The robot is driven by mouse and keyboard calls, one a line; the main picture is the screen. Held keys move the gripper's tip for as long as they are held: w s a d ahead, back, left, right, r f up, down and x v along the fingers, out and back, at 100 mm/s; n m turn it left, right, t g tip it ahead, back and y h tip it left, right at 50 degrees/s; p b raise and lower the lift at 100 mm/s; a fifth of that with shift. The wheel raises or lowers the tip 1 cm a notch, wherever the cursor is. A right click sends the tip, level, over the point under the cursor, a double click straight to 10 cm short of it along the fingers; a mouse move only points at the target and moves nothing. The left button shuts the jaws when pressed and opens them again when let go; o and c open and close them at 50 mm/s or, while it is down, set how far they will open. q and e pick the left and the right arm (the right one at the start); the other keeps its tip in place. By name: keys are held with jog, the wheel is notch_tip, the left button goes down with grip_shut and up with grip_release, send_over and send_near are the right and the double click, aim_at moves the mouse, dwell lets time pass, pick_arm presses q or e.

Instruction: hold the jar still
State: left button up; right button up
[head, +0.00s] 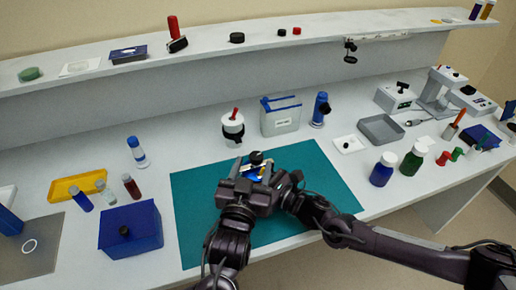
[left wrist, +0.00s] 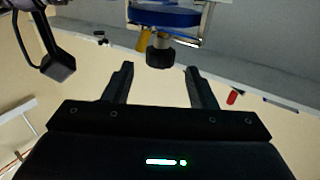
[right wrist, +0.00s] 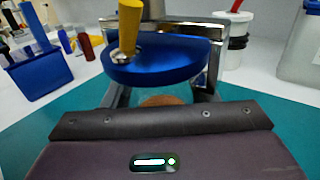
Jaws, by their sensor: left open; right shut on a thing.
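The jar (head: 258,174) stands on the teal mat (head: 205,215), mostly hidden by my grippers in the head view. In the right wrist view a blue disc (right wrist: 165,62) with a yellow post sits inside a metal frame (right wrist: 213,40). A rounded brown part (right wrist: 160,100) shows under the disc, between the fingers of my right gripper (right wrist: 160,94), which is shut on the jar. A black knob (left wrist: 160,52) tops the metal frame. My left gripper (left wrist: 160,75) is open, with the knob just past and between its fingertips, apparently not touching.
A blue box (head: 130,230) stands left of the mat. A white tub (head: 233,128) and grey container (head: 281,116) stand behind it. Blue (head: 383,170) and green (head: 413,160) bottles stand to the right. The mat's right part is clear.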

pick_arm(q)
jog(key=x, duration=0.6)
jog(key=shift+w, duration=0.25)
jog(key=c, duration=1)
